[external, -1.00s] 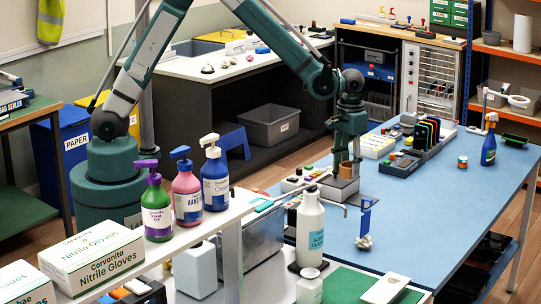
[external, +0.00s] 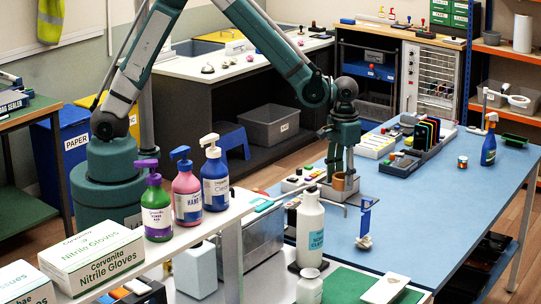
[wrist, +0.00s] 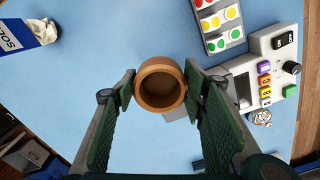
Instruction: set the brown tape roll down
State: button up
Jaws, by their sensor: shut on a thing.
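The brown tape roll (wrist: 161,84) is between the two fingers of my gripper (wrist: 160,92) in the wrist view, with its round opening facing the camera. Both green fingers press on its sides. In the external view my gripper (external: 340,168) points down over the blue table, with the tape roll (external: 346,183) low between its fingertips, partly covered by them. A grey device stands right by the roll in that view. I cannot tell whether the roll touches a surface. In the wrist view, blue table top (wrist: 130,30) shows around it.
In the wrist view a grey device (wrist: 242,91) with coloured buttons and a knob is to the right, below a tray of coloured dots (wrist: 218,22). A white bottle (external: 310,232) stands in front of my gripper in the external view.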

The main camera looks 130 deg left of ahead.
send_over(340, 215)
jog(key=shift+s+a+f, duration=0.1)
jog(key=shift+f, duration=2.9)
jog(key=shift+f+b, duration=0.4)
jog(key=shift+f, duration=1.45)
jog(key=shift+f, duration=0.2)
jog(key=o, duration=0.9)
jog(key=shift+r, duration=0.2)
jog(key=shift+r+p, duration=0.5)
jog(key=shift+r, duration=5.5)
